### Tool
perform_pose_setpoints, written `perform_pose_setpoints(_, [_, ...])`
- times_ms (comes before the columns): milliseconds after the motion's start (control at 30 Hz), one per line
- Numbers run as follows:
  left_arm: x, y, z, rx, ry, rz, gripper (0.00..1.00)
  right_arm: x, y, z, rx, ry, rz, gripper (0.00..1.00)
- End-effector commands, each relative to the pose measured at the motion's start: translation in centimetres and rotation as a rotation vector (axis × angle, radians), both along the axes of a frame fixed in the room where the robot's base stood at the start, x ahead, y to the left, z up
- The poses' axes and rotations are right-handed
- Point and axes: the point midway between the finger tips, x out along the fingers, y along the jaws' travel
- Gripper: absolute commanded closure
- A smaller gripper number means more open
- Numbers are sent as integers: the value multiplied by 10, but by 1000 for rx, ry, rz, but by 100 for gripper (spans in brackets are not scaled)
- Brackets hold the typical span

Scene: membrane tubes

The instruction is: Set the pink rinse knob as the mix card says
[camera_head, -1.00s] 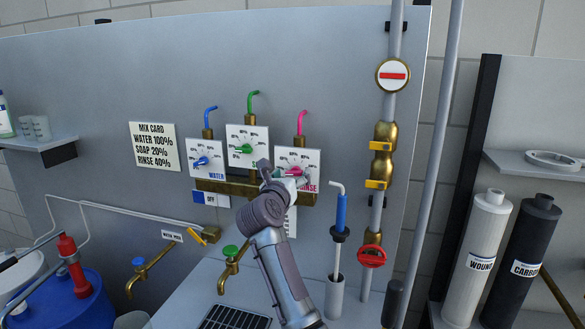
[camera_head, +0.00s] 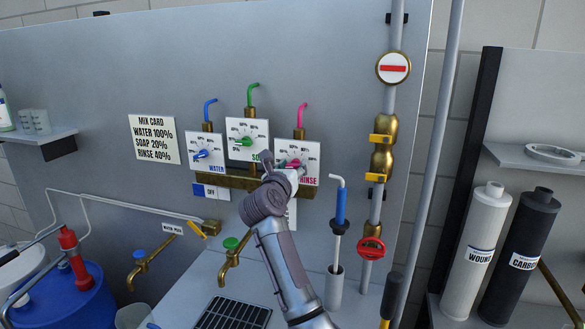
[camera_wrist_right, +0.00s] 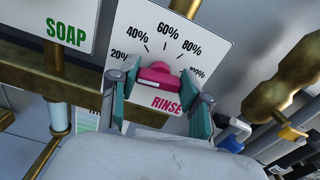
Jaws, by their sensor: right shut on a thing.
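The mix card (camera_head: 153,139) reads water 100%, soap 20%, rinse 40%. The pink rinse knob (camera_wrist_right: 158,76) sits on the white RINSE dial plate (camera_head: 309,152), with 20%, 40%, 60% and 80% readable in the wrist view. My right gripper (camera_wrist_right: 160,84) is shut on the knob, one finger on each side. In the head view my right gripper (camera_head: 282,172) covers much of the knob, and I cannot tell exactly which mark its pointer faces. My left gripper is not in view.
The blue WATER knob (camera_head: 200,154) and green SOAP knob (camera_head: 244,141) are on dials to the left. A brass pipe (camera_head: 383,150) with yellow handles and a red valve wheel (camera_head: 370,248) stand to the right. Brass taps (camera_head: 231,262) are below.

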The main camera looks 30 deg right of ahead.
Motion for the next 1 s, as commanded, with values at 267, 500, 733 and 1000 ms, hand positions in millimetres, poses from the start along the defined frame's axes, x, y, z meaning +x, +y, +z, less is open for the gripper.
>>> perform_pose_setpoints(267, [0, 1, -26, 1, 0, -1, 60, 0, 1, -6, 85, -98, 2, 87])
perform_pose_setpoints(500, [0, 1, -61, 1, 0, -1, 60, -1, 0, -7, 216, -251, 2, 87])
perform_pose_setpoints(733, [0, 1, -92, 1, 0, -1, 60, -1, 0, -7, 341, -398, 2, 87])
perform_pose_setpoints(1000, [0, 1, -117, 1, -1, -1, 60, -2, -1, -5, 455, -531, 2, 87])
